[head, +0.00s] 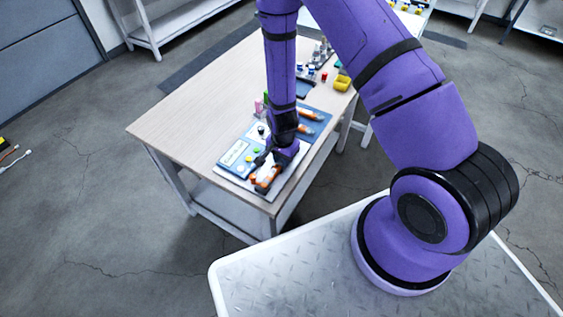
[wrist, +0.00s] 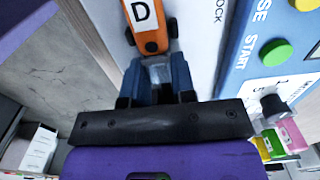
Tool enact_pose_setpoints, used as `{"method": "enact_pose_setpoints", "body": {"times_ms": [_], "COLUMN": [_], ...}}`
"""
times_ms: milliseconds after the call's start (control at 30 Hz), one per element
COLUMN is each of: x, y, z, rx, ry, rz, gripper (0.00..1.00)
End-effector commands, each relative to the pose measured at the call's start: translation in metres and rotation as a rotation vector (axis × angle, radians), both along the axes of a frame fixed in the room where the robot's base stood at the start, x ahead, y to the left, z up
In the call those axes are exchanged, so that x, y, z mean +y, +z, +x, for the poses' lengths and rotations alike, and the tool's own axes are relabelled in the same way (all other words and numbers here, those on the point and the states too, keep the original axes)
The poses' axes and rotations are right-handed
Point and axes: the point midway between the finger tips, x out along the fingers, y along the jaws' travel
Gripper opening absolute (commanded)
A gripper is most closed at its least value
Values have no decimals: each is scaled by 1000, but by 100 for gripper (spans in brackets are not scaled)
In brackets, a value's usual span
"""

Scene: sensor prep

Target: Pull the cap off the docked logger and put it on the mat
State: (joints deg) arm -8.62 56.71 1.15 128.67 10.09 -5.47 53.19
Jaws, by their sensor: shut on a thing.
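The docked logger (wrist: 152,42) is orange with a white label marked "D"; it lies on the white part of a board marked "DOCK". In the head view the orange logger (head: 265,180) shows at the table's near corner, partly hidden by my gripper (head: 271,162). I cannot identify the mat with certainty.
The board has a blue panel (head: 237,151) with coloured buttons, including a green one (wrist: 275,53). Orange-and-white pieces (head: 311,115) lie on a blue surface behind my gripper. A yellow bin (head: 342,83) stands farther back. The table's left part (head: 195,110) is clear.

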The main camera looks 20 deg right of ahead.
Motion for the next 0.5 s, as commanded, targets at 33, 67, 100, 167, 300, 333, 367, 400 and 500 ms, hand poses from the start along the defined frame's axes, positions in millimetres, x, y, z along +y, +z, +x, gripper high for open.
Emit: {"method": "enact_pose_setpoints", "body": {"times_ms": [33, 67, 100, 167, 300, 333, 367, 400, 500], "x": [0, 0, -1, -1, -2, -3, -3, -3, -4], "y": [0, 0, 0, 0, 0, 0, 0, 0, 0], "z": [0, 0, 0, 1, 2, 2, 2, 2, 3], "rx": [0, 0, 0, 0, 0, 0, 0, 0, 0], "ry": [0, 0, 0, 0, -1, -1, -1, -1, -1], "rz": [0, 0, 0, 0, 0, 0, 0, 0, 0], "gripper": [11, 11, 11, 11, 11, 11, 11, 11, 11]}}
